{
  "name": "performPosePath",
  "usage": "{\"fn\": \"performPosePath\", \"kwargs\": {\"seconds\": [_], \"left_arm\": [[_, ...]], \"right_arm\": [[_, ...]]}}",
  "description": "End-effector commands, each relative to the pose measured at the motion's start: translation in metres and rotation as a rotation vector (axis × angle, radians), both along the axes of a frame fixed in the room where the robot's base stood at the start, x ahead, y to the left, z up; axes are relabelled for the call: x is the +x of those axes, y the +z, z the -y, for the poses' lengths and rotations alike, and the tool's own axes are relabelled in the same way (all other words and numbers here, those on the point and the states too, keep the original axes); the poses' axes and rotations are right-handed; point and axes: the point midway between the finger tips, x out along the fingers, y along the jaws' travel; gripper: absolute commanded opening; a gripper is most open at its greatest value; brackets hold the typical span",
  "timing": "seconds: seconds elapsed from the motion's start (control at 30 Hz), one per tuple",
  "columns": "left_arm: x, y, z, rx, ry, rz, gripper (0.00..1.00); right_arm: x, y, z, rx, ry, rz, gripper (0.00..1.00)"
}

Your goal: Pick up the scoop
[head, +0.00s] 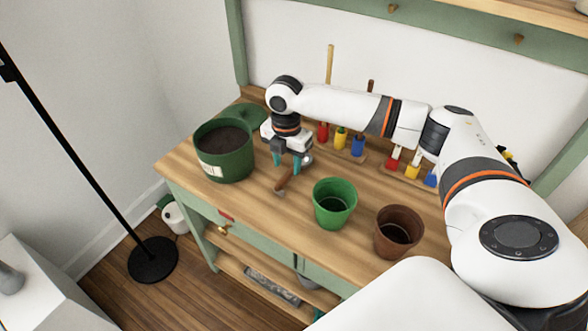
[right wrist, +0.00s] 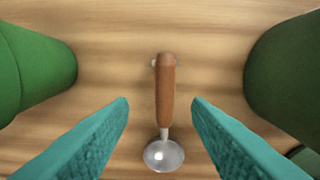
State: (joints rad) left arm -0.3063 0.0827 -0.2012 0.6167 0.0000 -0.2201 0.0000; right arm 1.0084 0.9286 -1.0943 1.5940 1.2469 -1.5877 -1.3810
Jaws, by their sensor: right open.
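The scoop (head: 284,181) lies on the wooden bench top between the soil bucket and the green pot. It has a brown wooden handle and a shiny metal bowl, and in the right wrist view the scoop (right wrist: 166,90) lies lengthwise with its bowl at the bottom. My right gripper (head: 287,168) points down above it, open and empty. In the right wrist view the teal fingers of my right gripper (right wrist: 160,103) are on either side of the handle, apart from it. The fingers partly hide the scoop in the head view. My left gripper is not in view.
A dark green bucket of soil (head: 226,162) stands left of the scoop. An empty green pot (head: 334,211) and a brown pot (head: 397,238) stand to the right. The bench's front edge (head: 235,217) is close by.

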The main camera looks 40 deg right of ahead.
Motion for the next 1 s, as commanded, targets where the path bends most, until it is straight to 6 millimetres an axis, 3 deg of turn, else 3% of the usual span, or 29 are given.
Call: {"fn": "performPosePath", "kwargs": {"seconds": [0.23,0.5,0.8,1.0], "left_arm": [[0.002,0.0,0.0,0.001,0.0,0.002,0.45],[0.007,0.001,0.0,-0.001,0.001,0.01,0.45],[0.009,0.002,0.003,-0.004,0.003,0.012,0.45],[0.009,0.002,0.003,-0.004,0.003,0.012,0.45]], "right_arm": [[0.001,-0.021,-0.001,-0.001,0.0,-0.003,0.45],[0.004,-0.058,-0.002,0.0,-0.001,-0.001,0.45],[0.004,-0.062,-0.002,-0.001,-0.001,0.001,0.45],[0.004,-0.062,-0.002,-0.001,0.0,0.001,0.12]]}}
